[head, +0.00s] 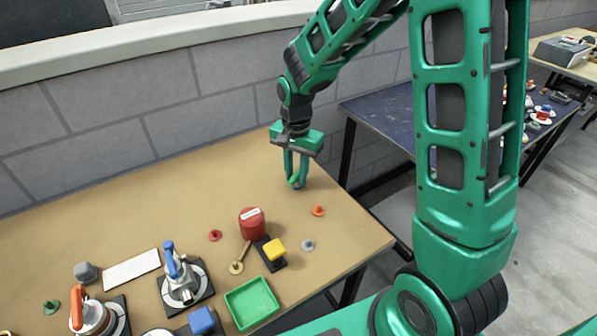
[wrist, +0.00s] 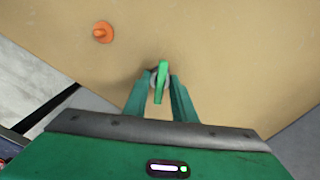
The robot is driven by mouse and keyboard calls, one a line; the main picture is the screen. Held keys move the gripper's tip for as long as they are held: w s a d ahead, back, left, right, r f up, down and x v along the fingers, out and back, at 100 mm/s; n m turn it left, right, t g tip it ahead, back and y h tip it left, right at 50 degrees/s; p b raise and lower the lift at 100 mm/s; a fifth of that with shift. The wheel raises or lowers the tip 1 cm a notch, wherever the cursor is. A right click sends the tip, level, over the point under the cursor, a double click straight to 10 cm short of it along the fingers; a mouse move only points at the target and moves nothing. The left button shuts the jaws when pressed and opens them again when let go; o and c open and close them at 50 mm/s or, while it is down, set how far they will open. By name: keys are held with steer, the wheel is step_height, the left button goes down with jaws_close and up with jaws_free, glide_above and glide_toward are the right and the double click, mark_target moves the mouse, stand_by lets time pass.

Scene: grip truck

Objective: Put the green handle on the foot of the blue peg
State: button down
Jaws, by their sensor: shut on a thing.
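My gripper (head: 296,182) is above the far right part of the brown table, pointing down. In the wrist view its fingers (wrist: 160,85) are shut on a narrow green handle (wrist: 162,76). A small pale round part shows partly hidden behind the handle; I cannot tell what it belongs to. The only upright blue peg-like part (head: 171,261) is on a grey metal fitting with a dark square base, at the front left, well away from my gripper. I cannot tell for sure that it is the blue peg. Its foot is partly hidden by the fitting.
An orange knob (head: 318,211) lies near my gripper and shows in the wrist view (wrist: 103,32). A red cylinder (head: 252,223), yellow block (head: 274,249), green tray (head: 251,302) and blue block (head: 202,320) stand nearer the front. The table's far middle is clear; a wall runs behind.

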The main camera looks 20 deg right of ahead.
mark_target(297, 174)
steer(key=shift+f, duration=0.25)
stand_by(0.7)
steer(key=c, duration=1.4)
jaws_free()
steer(key=o, duration=0.3)
steer(key=shift+s+r, duration=0.1)
steer(key=shift+r, duration=3.7)
